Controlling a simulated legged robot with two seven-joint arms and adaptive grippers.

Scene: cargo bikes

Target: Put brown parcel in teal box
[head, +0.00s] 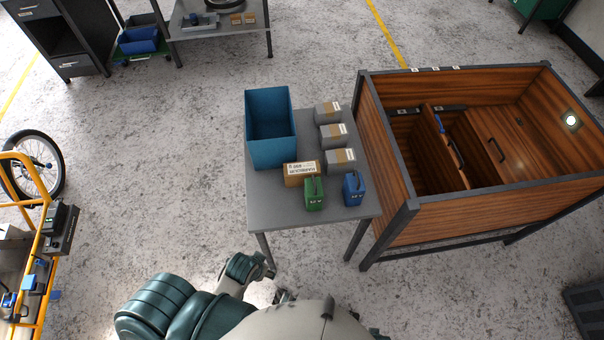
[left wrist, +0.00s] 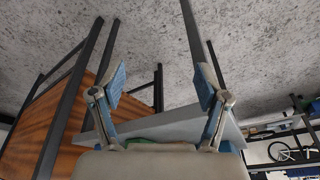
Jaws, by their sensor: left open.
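The brown parcel (head: 293,181) lies on the grey table, close to the front right corner of the teal box, with a white label on its top. The open-topped teal box (head: 273,155) stands at the table's left rear, and the part of its inside that I see looks empty. In the left wrist view my left gripper (left wrist: 159,87) is open, with nothing between its two blue-padded fingers. In the head view my left arm is low in front of the table, apart from the parcel and box. My right gripper is not in view.
The grey table (head: 273,210) also holds a green container (head: 314,194), a blue container (head: 354,189) and three grey parcels (head: 333,134) along its right side. A wooden cargo box (head: 470,215) stands just right of it. Open floor lies left of the table.

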